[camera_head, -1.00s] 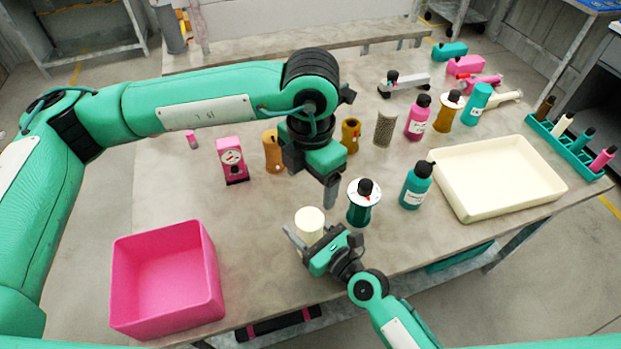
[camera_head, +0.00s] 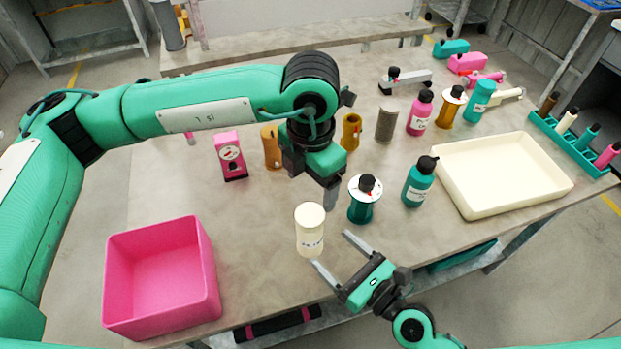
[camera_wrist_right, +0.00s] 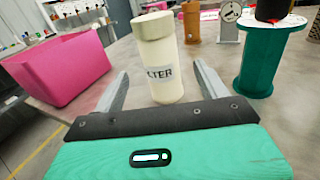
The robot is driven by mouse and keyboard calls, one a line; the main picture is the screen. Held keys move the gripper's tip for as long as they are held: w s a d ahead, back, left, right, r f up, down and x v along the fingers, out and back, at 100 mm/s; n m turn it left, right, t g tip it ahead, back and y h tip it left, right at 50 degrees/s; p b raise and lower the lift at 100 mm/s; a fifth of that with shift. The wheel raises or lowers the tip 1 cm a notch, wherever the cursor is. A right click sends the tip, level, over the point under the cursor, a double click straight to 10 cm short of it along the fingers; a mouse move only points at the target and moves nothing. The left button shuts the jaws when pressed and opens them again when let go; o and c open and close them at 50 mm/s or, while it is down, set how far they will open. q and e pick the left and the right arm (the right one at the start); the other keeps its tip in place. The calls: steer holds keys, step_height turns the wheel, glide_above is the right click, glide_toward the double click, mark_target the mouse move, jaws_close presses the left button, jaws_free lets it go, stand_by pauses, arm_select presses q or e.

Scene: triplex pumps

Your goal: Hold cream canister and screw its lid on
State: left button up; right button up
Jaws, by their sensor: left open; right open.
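The cream canister (camera_head: 309,238) stands upright near the table's front edge, with a printed label on its side. Its cream lid (camera_head: 309,214) sits on top; I cannot tell how tightly. Both also show in the right wrist view, the canister (camera_wrist_right: 165,72) and the lid (camera_wrist_right: 153,25). My right gripper (camera_head: 337,255) is open, to the right of the canister and apart from it. In the right wrist view the open fingers (camera_wrist_right: 160,80) point toward the canister. My left gripper (camera_head: 331,197) is open above the table, behind and right of the canister; its fingers partly overlap in view.
A green spool-shaped part (camera_head: 362,207) stands close behind right of the canister. A pink bin (camera_head: 160,310) is at the left. The table between bin and canister is clear.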

arm_select(q)
steer(key=shift+f+b, duration=0.45)
steer(key=shift+f, duration=0.25)
arm_select(e)
steer(key=shift+v, duration=1.75)
